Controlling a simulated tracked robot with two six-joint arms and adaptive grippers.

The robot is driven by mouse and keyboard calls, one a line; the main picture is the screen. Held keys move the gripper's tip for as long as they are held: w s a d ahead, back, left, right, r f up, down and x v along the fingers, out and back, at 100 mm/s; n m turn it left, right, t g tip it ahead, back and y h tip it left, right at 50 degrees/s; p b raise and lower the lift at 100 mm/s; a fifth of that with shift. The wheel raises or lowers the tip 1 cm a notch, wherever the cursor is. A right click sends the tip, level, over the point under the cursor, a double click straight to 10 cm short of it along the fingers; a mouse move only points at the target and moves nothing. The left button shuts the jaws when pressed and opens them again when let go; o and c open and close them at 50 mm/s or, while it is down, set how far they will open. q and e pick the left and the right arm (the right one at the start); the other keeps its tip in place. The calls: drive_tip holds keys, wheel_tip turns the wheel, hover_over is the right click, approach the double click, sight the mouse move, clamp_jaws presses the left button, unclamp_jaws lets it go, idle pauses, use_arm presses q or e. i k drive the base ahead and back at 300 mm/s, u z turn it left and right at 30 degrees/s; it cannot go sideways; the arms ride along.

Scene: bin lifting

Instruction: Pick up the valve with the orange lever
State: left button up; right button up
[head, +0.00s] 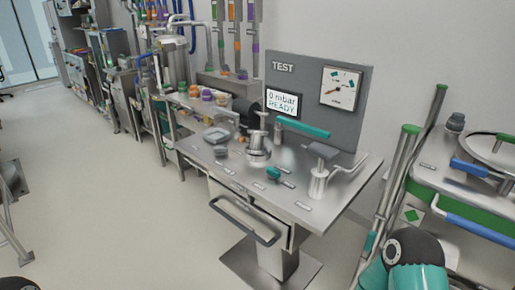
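I cannot make out a valve with an orange lever for certain. On the far part of the workbench (330,205) stand several small valve-like parts, among them a purple-topped part (207,94) and an orange-tan part (222,98); they are too small to tell their levers. A metal fitting (258,150) stands upright on the near part of the bench, beside a teal bar or lever (303,128). Neither of my grippers shows; a teal and dark arm link of mine is at the bottom right.
A grey test panel (318,75) with a gauge and a screen reading "0 mbar READY" stands behind the bench. A drawer handle (243,222) juts out in front. A green-edged cart (465,185) is at right.

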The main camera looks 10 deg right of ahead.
sight(256, 141)
drive_tip(key=u, duration=1.4)
drive_tip(key=i, duration=2.85)
drive_tip(key=z, duration=2.55)
drive_tip(key=k, duration=0.3)
drive_tip(key=u, duration=0.1)
